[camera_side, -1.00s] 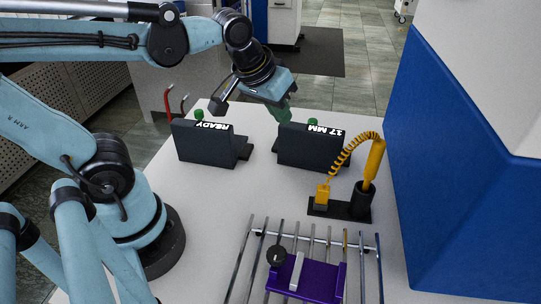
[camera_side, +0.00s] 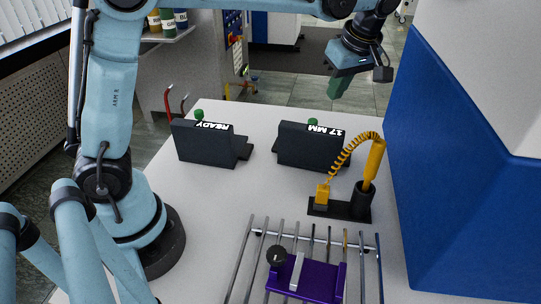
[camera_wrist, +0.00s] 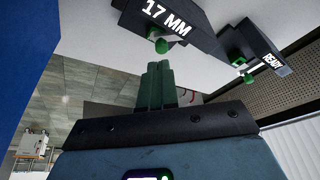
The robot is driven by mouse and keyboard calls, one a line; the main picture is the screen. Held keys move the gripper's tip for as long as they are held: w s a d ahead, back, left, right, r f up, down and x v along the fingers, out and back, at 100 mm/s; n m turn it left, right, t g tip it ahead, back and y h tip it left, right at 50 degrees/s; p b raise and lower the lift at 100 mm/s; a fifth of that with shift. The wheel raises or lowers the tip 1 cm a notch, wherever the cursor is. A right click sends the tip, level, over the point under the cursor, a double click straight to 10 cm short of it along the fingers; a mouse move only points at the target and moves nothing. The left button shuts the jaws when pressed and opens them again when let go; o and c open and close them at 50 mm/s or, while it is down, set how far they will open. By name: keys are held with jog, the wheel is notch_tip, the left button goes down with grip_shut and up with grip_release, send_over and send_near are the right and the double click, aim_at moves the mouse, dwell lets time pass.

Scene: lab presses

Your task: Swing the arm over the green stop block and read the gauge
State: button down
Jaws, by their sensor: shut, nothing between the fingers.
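Two dark display blocks stand on the white table. The left one (camera_side: 203,145) reads "READY" and the right one (camera_side: 312,150) reads "17 MM". They also show in the wrist view, the "17 MM" block (camera_wrist: 185,32) nearer than the "READY" block (camera_wrist: 262,50). A green knob (camera_side: 199,114) shows behind the left block and another green knob (camera_side: 313,122) behind the right one. I cannot make out a separate green stop block. My gripper (camera_side: 334,92) is raised beyond the right block, its green fingers (camera_wrist: 157,85) shut and empty, apart from the knobs.
A yellow probe (camera_side: 374,160) with a coiled cord stands in a black holder at the right. In front, a purple carriage (camera_side: 318,283) sits on metal rails. A blue and white housing (camera_side: 450,180) bounds the table's right. The table's left middle is clear.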

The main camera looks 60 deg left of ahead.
jog(key=shift+w+d+f+n, duration=0.1)
jog(key=shift+w+f+n, duration=0.05)
jog(key=shift+w+n, duration=0.3)
jog(key=shift+s, duration=0.1)
jog(key=x, duration=1)
jog(key=shift+s, duration=0.15)
jog(key=shift+w+a, duration=0.5)
jog(key=shift+a, duration=0.3)
dwell(0.6)
jog(key=shift+w+a+n+g, duration=0.25)
jog(key=shift+a+n+g, duration=0.25)
jog(key=shift+n, duration=0.35)
jog(key=shift+a, duration=1.75)
jog(key=w+v, duration=0.2)
jog(key=v, duration=0.8)
jog(key=shift+a, duration=0.35)
